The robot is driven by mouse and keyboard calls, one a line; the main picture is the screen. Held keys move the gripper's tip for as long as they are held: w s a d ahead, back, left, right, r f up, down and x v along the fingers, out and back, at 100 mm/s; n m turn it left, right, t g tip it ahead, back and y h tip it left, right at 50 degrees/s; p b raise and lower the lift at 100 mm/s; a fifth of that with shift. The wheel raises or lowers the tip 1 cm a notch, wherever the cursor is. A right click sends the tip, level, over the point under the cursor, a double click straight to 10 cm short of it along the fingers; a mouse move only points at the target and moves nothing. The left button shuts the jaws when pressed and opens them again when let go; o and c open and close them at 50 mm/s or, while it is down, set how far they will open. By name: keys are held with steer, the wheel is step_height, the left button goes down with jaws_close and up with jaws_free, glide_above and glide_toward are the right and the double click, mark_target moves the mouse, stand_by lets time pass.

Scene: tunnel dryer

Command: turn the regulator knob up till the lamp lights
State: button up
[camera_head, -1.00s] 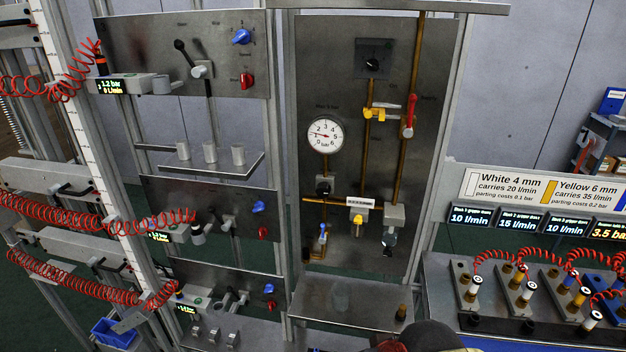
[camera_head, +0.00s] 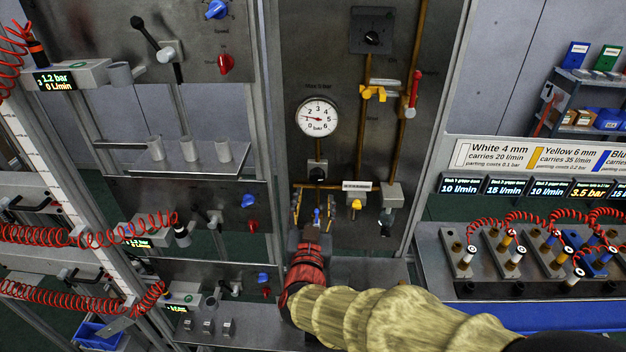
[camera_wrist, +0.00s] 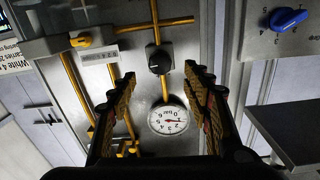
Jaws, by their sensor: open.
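In the wrist view the knob (camera_wrist: 159,61) shows between and beyond the fingertips, with the gauge (camera_wrist: 168,120) between the fingers. The gauge needle points left, near the low numbers. My gripper (camera_head: 313,208) is open and empty, just below the knob in the head view; its fingers also show in the wrist view (camera_wrist: 159,71). I see no contact with the knob. I cannot make out a lit lamp on this panel.
Another black knob (camera_head: 372,38) sits on a dark plate higher up. A yellow valve handle (camera_head: 373,92), a red lever (camera_head: 411,97) and a white label strip (camera_head: 357,185) are nearby. A shelf with cups (camera_head: 215,158) stands left, a hose manifold (camera_head: 430,260) right.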

mark_target(316, 180)
steer(key=shift+w+d, duration=0.2)
steer(key=shift+w, duration=3.75)
steer(key=shift+r, duration=0.1)
steer(key=shift+c, duration=1.4)
steer(key=c, duration=0.8)
steer(key=shift+c, duration=0.4)
